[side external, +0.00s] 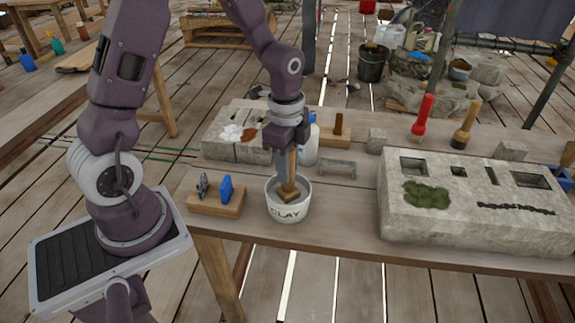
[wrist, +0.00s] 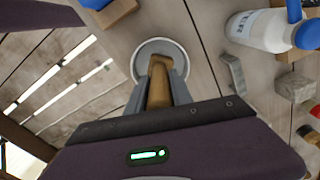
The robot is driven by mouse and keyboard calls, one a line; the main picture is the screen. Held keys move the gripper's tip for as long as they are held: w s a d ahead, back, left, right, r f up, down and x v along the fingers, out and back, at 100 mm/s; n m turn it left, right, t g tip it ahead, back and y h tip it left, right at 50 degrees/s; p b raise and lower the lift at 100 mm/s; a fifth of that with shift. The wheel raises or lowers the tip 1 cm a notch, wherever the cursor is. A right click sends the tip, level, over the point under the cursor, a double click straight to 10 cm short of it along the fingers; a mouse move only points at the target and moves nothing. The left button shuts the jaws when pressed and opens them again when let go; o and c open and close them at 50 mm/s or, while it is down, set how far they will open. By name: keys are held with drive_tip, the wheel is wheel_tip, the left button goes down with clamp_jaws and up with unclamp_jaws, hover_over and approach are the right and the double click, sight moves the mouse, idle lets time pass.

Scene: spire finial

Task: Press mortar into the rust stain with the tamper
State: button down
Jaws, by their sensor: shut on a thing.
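My gripper (side external: 291,155) is shut on the wooden handle of the tamper (side external: 288,190), which points down. The tamper's square wooden head is within the mouth of a white tub marked CLAY (side external: 289,213). I cannot tell whether it touches the grey contents. In the wrist view the handle (wrist: 159,85) runs from between my fingers towards the round tub (wrist: 139,52). The rust stain (side external: 250,134) is an orange-brown patch on the pale stone block (side external: 222,149) at the back left, beside a white patch. No tub marked mortar is seen.
A wooden holder (side external: 207,204) with a blue piece stands left of the tub. A white bottle (side external: 309,147) and a grey bracket (side external: 338,168) stand behind and right. A large stone block (side external: 400,225) with moss and a crack fills the right. Red and wooden-handled tools stand behind it.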

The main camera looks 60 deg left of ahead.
drive_tip(key=shift+r, duration=0.1)
idle(0.3)
wheel_tip(320, 180, up, 11)
drive_tip(key=shift+f, duration=0.2)
idle(0.4)
drive_tip(key=shift+a, duration=0.1)
drive_tip(key=a+n, duration=0.5)
drive_tip(key=a, duration=1.9)
drive_tip(key=shift+s+a+f, duration=0.1)
drive_tip(key=shift+s+f, duration=0.05)
drive_tip(key=shift+f, duration=1.25)
drive_tip(key=shift+s+a+f, duration=0.1)
drive_tip(key=shift+f, duration=1.25)
drive_tip(key=shift+f, duration=0.75)
